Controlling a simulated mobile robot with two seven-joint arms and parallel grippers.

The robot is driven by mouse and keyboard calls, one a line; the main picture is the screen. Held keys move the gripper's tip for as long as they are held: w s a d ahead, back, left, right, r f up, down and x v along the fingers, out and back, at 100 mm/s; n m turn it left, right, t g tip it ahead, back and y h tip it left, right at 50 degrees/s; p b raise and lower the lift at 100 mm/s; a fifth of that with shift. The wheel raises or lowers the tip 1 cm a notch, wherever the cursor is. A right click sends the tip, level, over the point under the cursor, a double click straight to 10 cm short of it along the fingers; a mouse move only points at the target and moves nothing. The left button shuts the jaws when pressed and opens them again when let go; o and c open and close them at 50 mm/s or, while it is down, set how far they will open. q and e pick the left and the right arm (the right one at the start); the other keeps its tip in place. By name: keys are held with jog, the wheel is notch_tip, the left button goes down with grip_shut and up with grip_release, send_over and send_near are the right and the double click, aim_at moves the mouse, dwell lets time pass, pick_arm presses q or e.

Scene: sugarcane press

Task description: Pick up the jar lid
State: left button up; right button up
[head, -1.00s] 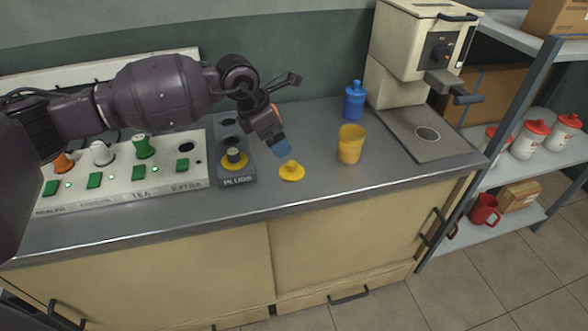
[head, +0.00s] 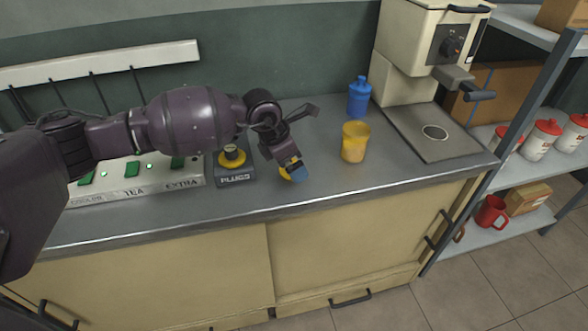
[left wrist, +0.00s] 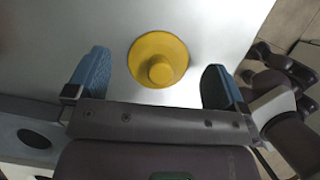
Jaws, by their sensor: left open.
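The yellow jar lid (left wrist: 158,60) lies flat on the grey counter with its round knob up. In the head view the lid (head: 286,175) is mostly hidden behind my left gripper (head: 295,172). In the left wrist view my left gripper (left wrist: 152,82) is open, with one blue fingertip on each side of the lid and clear gaps between them and it. The yellow jar (head: 354,142) stands upright and open to the right of the gripper. My right gripper is in neither view.
A labelled panel (head: 138,195) with green switches is further left. A blue bottle (head: 359,98) and the press (head: 435,50) stand behind and right. The counter front is clear.

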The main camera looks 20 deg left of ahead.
pick_arm(q)
jog(key=shift+w+f, duration=0.1)
jog(key=shift+f, duration=0.25)
jog(key=shift+r, duration=0.15)
jog(key=c, duration=1.1)
